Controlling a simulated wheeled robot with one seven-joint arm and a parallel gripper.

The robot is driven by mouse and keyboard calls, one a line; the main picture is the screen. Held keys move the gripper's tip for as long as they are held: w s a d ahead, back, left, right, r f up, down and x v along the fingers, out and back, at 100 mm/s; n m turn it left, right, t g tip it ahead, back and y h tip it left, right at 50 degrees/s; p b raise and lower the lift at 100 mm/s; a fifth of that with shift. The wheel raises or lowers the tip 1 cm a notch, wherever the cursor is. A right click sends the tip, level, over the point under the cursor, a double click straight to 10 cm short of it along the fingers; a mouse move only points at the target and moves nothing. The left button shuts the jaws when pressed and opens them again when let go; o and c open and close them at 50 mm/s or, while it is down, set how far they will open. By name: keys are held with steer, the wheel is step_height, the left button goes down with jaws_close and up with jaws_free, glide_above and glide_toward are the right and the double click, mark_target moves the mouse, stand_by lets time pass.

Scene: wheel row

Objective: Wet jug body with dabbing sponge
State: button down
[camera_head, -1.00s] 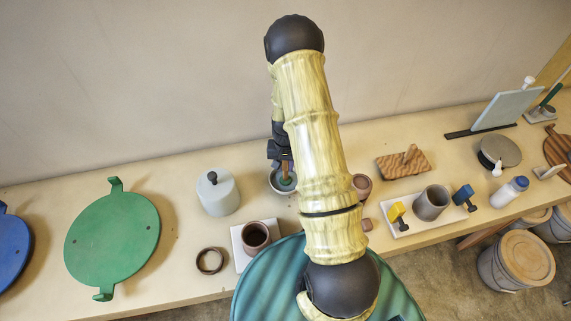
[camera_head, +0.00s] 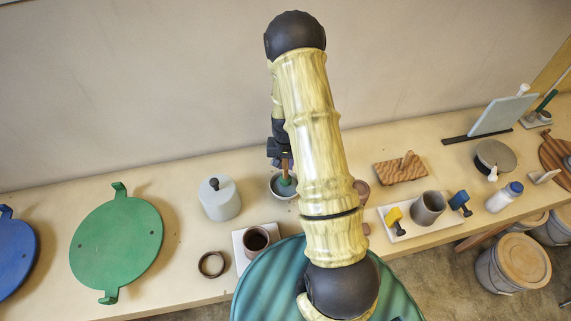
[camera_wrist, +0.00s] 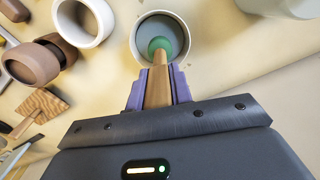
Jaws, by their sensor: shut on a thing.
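My gripper (camera_wrist: 157,88) is shut on the wooden handle (camera_wrist: 158,86) of a dabbing sponge. The green sponge head (camera_wrist: 160,46) is at the mouth of a round grey pot (camera_wrist: 178,32); I cannot tell how deep it sits. In the head view the sponge (camera_head: 286,188) also shows at the pot (camera_head: 271,189), beyond my arm. A dark brown open cylinder (camera_head: 256,238) stands on a white tile. In the wrist view a pale open cylinder (camera_wrist: 107,18) stands left of the pot. I cannot tell which cylinder is the jug body.
A lidded grey jar (camera_head: 219,200) stands left of the pot. Brown cups (camera_wrist: 33,64) stand beyond the pale cylinder. A green round board (camera_head: 117,243) is at left. A wooden block (camera_head: 400,172) lies at right.

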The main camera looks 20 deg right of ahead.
steer(key=shift+r+p, duration=1.6)
steer(key=shift+r, duration=1.2)
steer(key=shift+w+a+f, duration=0.1)
steer(key=shift+f, duration=0.05)
steer(key=w+a+r+n+b, duration=0.2)
steer(key=w+a+b, duration=0.4)
steer(key=a+b, duration=0.2)
steer(key=shift+w+a+b, duration=0.25)
steer(key=shift+a+b, duration=0.05)
steer(key=shift+a, duration=0.55)
steer(key=shift+d, duration=0.1)
